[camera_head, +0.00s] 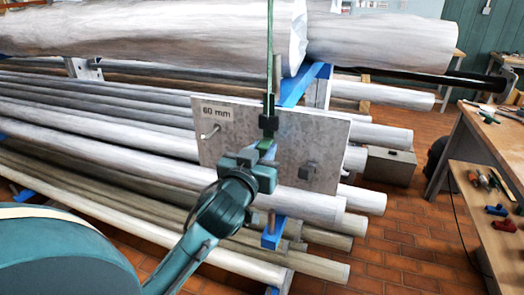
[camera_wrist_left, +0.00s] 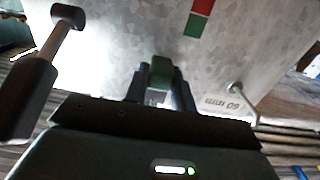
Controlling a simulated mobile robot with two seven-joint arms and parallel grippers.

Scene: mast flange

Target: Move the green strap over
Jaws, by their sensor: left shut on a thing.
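The green strap (camera_head: 270,55) hangs as a thin vertical band in front of the large upper pipe, down to a dark block (camera_head: 268,122) at the metal plate (camera_head: 230,145). My left gripper (camera_head: 264,150) is just below that block, in front of the plate. In the left wrist view its fingers are shut on a small green piece of the strap (camera_wrist_left: 160,72). The plate carries a "60 mm" label, a pale peg (camera_head: 210,132) at its left and a dark knob (camera_head: 310,170) at its lower right. My right gripper is not in view.
Long grey pipes (camera_head: 100,125) lie stacked on a blue rack (camera_head: 305,85) behind the plate. A wooden workbench (camera_head: 478,130) with tools stands at the right. A grey box (camera_head: 391,165) sits on the brick-tiled floor, which is partly clear at lower right.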

